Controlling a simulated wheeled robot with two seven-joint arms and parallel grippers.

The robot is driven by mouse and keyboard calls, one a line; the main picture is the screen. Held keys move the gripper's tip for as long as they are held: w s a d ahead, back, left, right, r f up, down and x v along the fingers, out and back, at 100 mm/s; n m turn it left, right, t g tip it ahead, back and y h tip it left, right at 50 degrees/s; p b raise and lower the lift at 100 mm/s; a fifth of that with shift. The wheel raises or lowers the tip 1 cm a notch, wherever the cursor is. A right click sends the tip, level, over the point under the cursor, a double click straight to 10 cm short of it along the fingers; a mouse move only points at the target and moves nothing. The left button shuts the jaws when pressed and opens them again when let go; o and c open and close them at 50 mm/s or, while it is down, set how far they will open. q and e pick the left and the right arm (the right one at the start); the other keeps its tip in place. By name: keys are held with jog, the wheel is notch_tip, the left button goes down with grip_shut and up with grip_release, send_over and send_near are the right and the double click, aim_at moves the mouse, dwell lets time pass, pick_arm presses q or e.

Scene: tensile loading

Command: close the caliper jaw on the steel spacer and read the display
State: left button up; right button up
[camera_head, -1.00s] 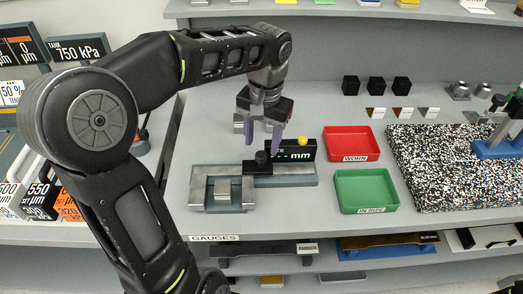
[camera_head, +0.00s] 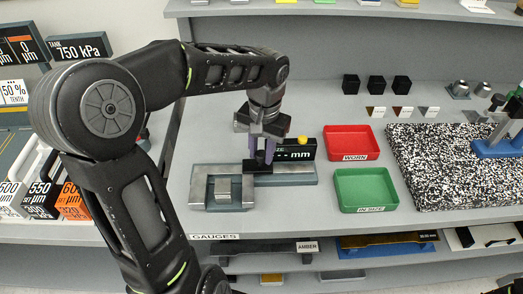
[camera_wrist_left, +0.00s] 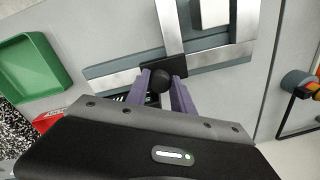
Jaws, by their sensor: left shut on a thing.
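The caliper (camera_head: 290,170) lies on the grey bench, with its steel jaws at its left end. The steel spacer (camera_head: 222,188) is a small light block between the jaws; a gap shows between it and the sliding jaw's side in neither view clearly. The black display (camera_head: 306,153) behind the caliper shows dashes and "mm". My left gripper (camera_head: 262,160) points down with its purple fingers on the black knob of the slider. In the left wrist view the fingers close around the round black knob (camera_wrist_left: 161,80). My right gripper is not in view.
A red tray (camera_head: 350,138) marked WORN and a green tray (camera_head: 366,188) marked IN SIZE stand to the right. A speckled slab (camera_head: 440,165) lies beyond them. The bench in front of the caliper is clear.

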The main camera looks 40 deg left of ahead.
aim_at(242, 170)
pick_arm(q)
grip_shut()
jog(key=s+a, duration=0.1)
jog(key=a, duration=0.1)
jog(key=s+a, duration=0.2)
jog(key=shift+s+a, duration=0.1)
jog(key=shift+a, duration=0.05)
jog(key=o, duration=0.7)
grip_release()
jog(key=shift+r, duration=0.15)
jog(key=r, duration=0.5)
jog(key=r+b, duration=0.1)
jog(key=r, duration=0.1)
jog(key=shift+d+r, duration=0.25)
jog(key=shift+r, duration=0.05)
dwell(0.3)
